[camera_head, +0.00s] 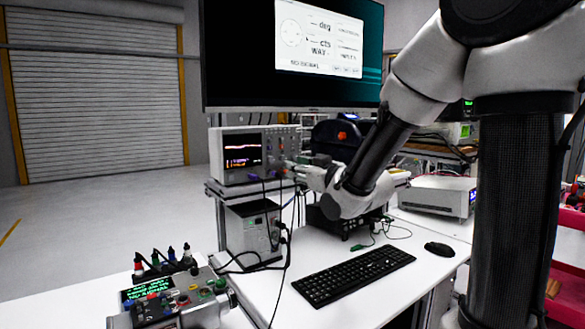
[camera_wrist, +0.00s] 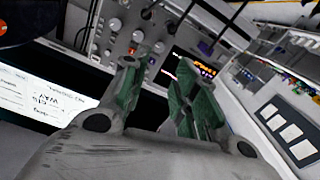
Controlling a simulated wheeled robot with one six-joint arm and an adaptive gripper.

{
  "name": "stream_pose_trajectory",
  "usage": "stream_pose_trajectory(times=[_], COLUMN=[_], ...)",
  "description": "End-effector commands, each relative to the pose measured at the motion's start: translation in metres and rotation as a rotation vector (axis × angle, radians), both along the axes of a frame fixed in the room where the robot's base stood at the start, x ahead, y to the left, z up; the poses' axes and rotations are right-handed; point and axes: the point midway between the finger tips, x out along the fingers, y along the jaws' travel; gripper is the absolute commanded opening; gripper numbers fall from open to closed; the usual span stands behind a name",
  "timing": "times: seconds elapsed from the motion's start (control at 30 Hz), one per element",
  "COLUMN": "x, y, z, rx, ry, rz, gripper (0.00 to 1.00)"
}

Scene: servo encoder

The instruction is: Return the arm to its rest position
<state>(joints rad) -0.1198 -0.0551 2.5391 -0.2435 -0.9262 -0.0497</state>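My arm (camera_head: 385,160) reaches from the right side of the head view across the bench. My gripper (camera_head: 290,168) is in front of the right side of an oscilloscope (camera_head: 243,158), close to its knobs. I cannot tell in the head view whether it touches them. In the wrist view my gripper (camera_wrist: 160,78) shows two grey fingers with green pads, set apart with nothing visible between them. The oscilloscope's knobs and its lit screen (camera_wrist: 188,66) lie beyond the fingertips.
A large monitor (camera_head: 235,60) hangs above the oscilloscope. A grey box (camera_head: 253,232) with cables stands below it. A control box (camera_head: 170,300) with plugs is at front left. A keyboard (camera_head: 353,275) and mouse (camera_head: 439,249) lie on the white desk. Open floor is at left.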

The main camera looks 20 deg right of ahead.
Motion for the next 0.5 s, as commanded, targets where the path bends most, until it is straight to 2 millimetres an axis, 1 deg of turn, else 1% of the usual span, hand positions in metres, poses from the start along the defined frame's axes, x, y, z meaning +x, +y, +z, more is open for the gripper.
stream_pose_trajectory(times=[0.37, 0.43, 0.47, 0.5], x=[0.000, 0.000, 0.000, 0.000], y=[0.000, -0.001, -0.002, -0.004], z=[0.000, -0.005, -0.011, -0.021], rx=[0.001, -0.005, -0.010, -0.021], ry=[0.000, 0.021, 0.044, 0.086], rz=[0.000, -0.003, -0.007, -0.016], gripper=[0.29, 0.29, 0.29, 0.29])
